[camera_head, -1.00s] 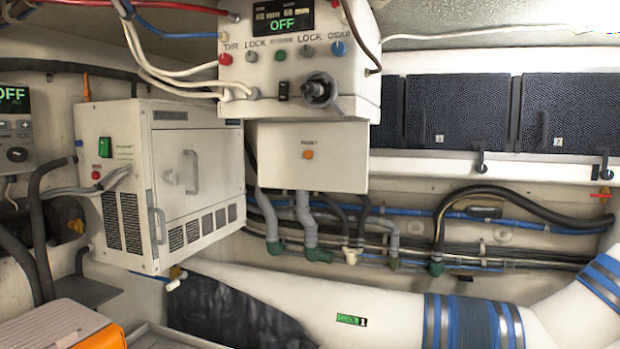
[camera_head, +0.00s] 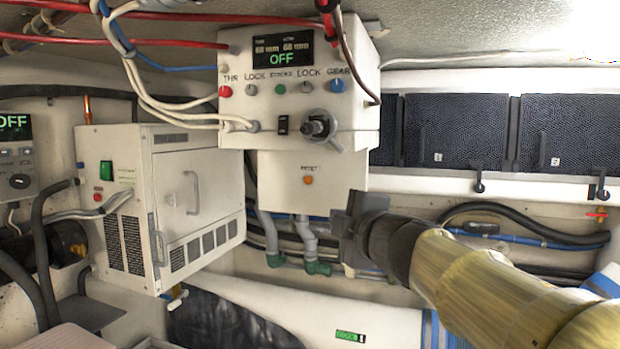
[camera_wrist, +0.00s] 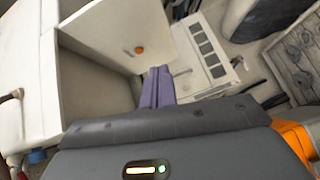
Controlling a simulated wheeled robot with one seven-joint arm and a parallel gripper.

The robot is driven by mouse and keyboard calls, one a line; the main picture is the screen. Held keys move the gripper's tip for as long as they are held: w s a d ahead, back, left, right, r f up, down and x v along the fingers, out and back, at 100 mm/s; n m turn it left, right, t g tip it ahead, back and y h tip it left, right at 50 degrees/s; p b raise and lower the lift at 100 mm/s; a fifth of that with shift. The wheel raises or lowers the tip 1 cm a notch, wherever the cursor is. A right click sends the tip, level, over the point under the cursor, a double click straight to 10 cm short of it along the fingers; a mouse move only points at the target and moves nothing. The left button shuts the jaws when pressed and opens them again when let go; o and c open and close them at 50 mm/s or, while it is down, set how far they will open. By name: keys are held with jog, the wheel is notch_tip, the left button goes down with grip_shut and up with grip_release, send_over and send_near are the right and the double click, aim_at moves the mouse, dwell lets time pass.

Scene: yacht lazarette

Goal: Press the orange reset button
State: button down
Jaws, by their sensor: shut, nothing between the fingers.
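The orange reset button (camera_head: 308,180) is a small round knob on the white panel (camera_head: 280,195) below the control box, under a RESET label. It also shows in the wrist view (camera_wrist: 139,50). My gripper (camera_head: 345,228) is at the panel's lower right, apart from the button, with my arm coming in from the right. In the wrist view its shut purple-grey fingers (camera_wrist: 158,86) point toward the panel's lower edge, beside the button. Nothing is between them. How far the fingertips are from the panel is hard to tell.
Above the panel is the control box (camera_head: 255,95) with several coloured knobs, a protruding dark lever (camera_head: 318,126) and a display reading OFF. A white vented cabinet (camera_head: 160,200) stands to the left. Pipes and hoses (camera_head: 303,235) run below. Cables hang at the upper left.

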jog(key=r+n, duration=0.1)
jog(key=s+a+r+n+y, duration=0.1)
jog(key=r, duration=0.1)
jog(key=a+r+n, duration=0.1)
jog(key=shift+s+r+y, duration=0.25)
jog(key=shift+r+y, duration=0.05)
jog(key=shift+y, duration=0.1)
send_near(308, 180)
jog(key=w+a, duration=0.2)
jog(key=a, duration=0.3)
jog(key=shift+w+d+p, duration=0.25)
jog(key=shift+w, duration=0.4)
jog(key=shift+w+d+p, duration=0.2)
jog(key=shift+w, duration=0.4)
jog(key=shift+w+d+p, duration=0.25)
jog(key=shift+w, duration=0.4)
